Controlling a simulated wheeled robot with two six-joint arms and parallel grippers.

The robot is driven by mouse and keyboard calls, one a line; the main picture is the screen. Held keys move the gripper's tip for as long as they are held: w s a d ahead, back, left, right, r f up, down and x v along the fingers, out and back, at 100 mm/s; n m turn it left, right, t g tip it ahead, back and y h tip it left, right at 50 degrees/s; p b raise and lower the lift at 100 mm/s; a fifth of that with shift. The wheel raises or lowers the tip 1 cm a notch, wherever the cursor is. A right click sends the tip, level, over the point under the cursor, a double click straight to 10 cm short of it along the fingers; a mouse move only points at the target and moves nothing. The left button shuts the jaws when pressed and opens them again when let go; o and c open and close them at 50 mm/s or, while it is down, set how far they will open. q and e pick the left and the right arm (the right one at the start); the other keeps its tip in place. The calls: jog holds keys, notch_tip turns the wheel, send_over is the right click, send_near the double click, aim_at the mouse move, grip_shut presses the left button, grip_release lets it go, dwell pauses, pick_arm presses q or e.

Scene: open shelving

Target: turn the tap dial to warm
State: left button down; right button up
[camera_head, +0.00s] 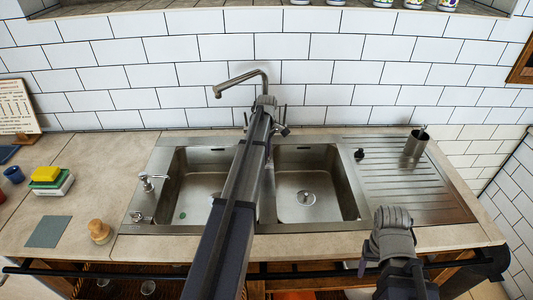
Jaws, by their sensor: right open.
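A metal tap stands behind the sink, its spout (240,83) bent out to the left. My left arm reaches across the sink, and my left gripper (265,103) is at the tap's body. The arm hides most of the tap's base, and I cannot tell whether the gripper touches it. A small metal part (283,131) shows just right of the arm; I cannot tell if it is the dial. The dial's setting cannot be read. My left gripper's fingers do not show clearly. My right gripper (392,218) is open and empty at the counter's front edge, right of the basins, apart from the tap.
The double sink (350,190) has a ribbed drainboard at right with a metal cup (415,143) on it. A soap pump (148,181) stands left. Sponges (46,174), a wooden knob-shaped thing (99,231) and a grey cloth (48,231) lie on the left counter. A tiled wall rises behind.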

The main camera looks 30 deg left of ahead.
pick_arm(q)
jog(key=shift+m, duration=0.3)
jog(key=m, duration=1.1)
jog(key=shift+s, duration=0.1)
jog(key=shift+m, duration=0.3)
dwell(0.4)
jog(key=c, duration=0.9)
grip_release()
jog(key=shift+r, duration=0.15)
